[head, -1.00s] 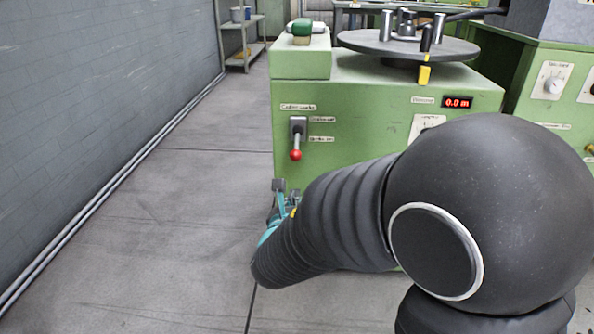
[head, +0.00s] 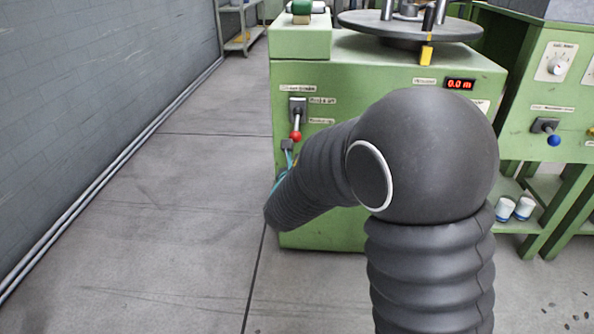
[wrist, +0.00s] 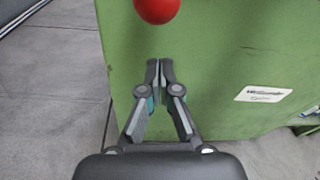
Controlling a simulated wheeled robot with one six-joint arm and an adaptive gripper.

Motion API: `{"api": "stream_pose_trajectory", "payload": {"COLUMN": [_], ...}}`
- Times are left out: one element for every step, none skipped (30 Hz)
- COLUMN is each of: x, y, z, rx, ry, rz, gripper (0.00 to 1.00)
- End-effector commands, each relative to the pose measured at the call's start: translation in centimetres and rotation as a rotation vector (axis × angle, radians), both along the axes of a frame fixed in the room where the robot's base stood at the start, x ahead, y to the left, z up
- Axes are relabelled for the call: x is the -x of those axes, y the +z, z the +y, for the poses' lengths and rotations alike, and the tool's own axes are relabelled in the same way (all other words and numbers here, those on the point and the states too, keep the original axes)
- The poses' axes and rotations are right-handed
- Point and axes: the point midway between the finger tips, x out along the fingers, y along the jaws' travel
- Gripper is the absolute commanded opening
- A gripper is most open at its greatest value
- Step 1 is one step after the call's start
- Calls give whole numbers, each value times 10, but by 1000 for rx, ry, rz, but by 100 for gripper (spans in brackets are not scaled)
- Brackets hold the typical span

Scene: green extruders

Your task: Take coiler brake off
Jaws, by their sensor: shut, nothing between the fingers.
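The coiler brake lever is on the front of the green machine (head: 360,84). Its red ball knob (head: 296,136) hangs down from a grey plate with small labels beside it, the lower label partly readable as a brake position. The knob also shows at the top of the wrist view (wrist: 157,8). My gripper (wrist: 160,62) is shut and empty, with its fingertips just below the knob and apart from it in the picture. In the head view my gripper (head: 287,146) is mostly hidden behind my arm; a fingertip shows just below the knob.
A round coiler disc (head: 408,28) and a red display (head: 460,85) reading 0.0 m are on the machine. A blue-knobbed lever (head: 553,140) is on the right machine, above a shelf with white cups (head: 505,209). The floor (head: 150,220) at left is clear.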

Motion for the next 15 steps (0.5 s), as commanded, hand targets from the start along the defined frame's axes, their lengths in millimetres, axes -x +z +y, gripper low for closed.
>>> {"api": "stream_pose_trajectory", "payload": {"x": [-8, -6, -4, -3, -2, -1, -1, 0, 0, 1, 1, 1, 2, 2, 2], "y": [-2, 5, 11, 15, 19, 22, 25, 28, 30, 32, 34, 35, 36, 37, 38], "z": [-2, 0, 2, 3, 4, 4, 5, 6, 6, 6, 7, 7, 7, 7, 7], "rx": [0, -2, -1, -2, -2, -1, -1, -1, 0, -1, -1, 0, 0, 1, 1], "ry": [-2, 0, 1, 1, 1, 1, 1, 2, 1, 1, 1, 1, 1, 1, 1], "rz": [1, -3, -3, -4, -4, -3, -2, -2, -1, -1, -1, -1, 0, 0, 0], "gripper": [0, 0, 0, 0, 0, 0, 0, 0, 0, 0, 0, 0, 0, 0, 0]}}
